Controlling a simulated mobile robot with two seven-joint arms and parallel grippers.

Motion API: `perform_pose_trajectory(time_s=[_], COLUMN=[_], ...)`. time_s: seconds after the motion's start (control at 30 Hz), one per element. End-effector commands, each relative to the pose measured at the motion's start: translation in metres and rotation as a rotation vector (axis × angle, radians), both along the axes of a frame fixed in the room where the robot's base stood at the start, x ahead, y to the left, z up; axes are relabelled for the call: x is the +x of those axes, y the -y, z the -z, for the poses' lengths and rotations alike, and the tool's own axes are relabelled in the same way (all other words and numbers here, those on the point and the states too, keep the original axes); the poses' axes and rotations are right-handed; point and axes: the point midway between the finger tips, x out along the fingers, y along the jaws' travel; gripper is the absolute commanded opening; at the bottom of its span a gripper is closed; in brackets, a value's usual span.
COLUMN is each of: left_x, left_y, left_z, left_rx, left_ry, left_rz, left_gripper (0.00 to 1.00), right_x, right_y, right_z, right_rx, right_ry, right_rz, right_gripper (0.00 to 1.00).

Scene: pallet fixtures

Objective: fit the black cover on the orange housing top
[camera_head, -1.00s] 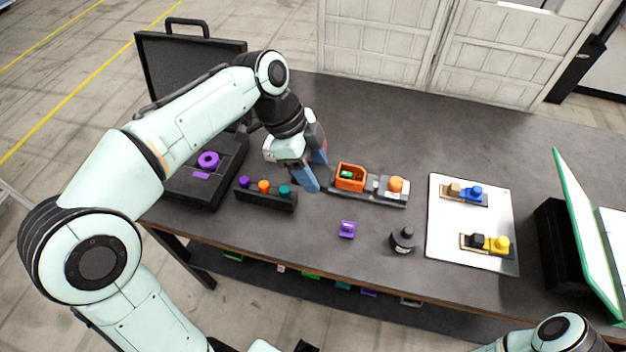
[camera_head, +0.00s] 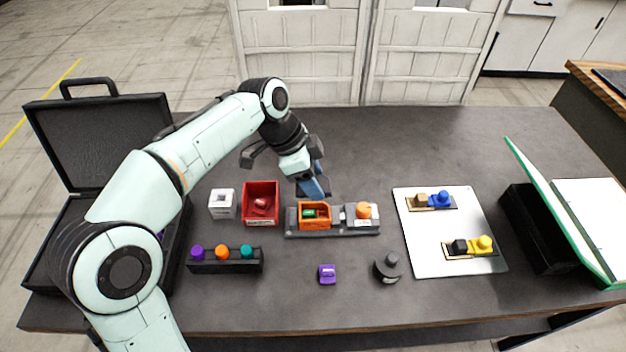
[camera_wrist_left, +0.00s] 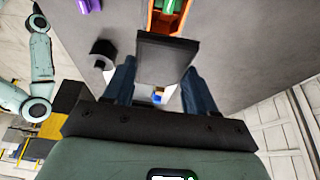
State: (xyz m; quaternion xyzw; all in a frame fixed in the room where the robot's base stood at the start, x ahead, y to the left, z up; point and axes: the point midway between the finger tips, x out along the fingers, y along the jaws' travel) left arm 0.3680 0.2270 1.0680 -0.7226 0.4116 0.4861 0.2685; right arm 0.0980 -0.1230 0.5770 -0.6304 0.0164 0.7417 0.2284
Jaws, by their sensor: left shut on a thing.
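The orange housing (camera_head: 316,222) is an open-topped box with a green part (camera_head: 309,213) inside, seated on a grey fixture base (camera_head: 342,227). Its open top faces up. My left gripper (camera_head: 315,186) is just behind and above the housing, fingers pointing down. In the left wrist view, it is shut on the black cover (camera_wrist_left: 166,60), a flat dark plate held between the blue fingers. The cover is hard to make out in the head view. My right gripper is not in view.
An orange round knob (camera_head: 363,210) stands on the same base. A red bin (camera_head: 262,218) and white block (camera_head: 222,204) are left. A knob rack (camera_head: 225,267), purple part (camera_head: 327,274) and black round part (camera_head: 388,266) lie in front. A white tray (camera_head: 430,260) is right.

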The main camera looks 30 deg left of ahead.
Motion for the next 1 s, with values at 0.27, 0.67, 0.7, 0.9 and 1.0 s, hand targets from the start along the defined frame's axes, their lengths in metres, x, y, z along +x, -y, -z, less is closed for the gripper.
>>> perform_pose_trajectory(time_s=[0.27, 0.67, 0.7, 0.9, 1.0], left_x=[0.001, 0.001, 0.001, 0.001, 0.001], left_y=[-0.001, -0.001, -0.001, 0.000, -0.001], left_z=[0.008, 0.043, 0.046, 0.056, 0.057], left_rx=[0.000, 0.000, 0.000, 0.000, -0.001], left_ry=[0.000, -0.001, -0.001, 0.000, 0.001], left_rz=[-0.009, -0.007, -0.007, -0.008, -0.007], left_gripper=[0.27, 0.27, 0.27, 0.27, 0.27], right_x=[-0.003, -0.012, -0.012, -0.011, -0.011], right_y=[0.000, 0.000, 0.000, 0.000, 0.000], right_z=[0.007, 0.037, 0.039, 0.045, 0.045], right_rx=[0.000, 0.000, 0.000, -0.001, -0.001], right_ry=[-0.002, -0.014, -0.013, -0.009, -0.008], right_rz=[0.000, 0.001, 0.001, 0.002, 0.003], right_gripper=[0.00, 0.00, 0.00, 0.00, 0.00])
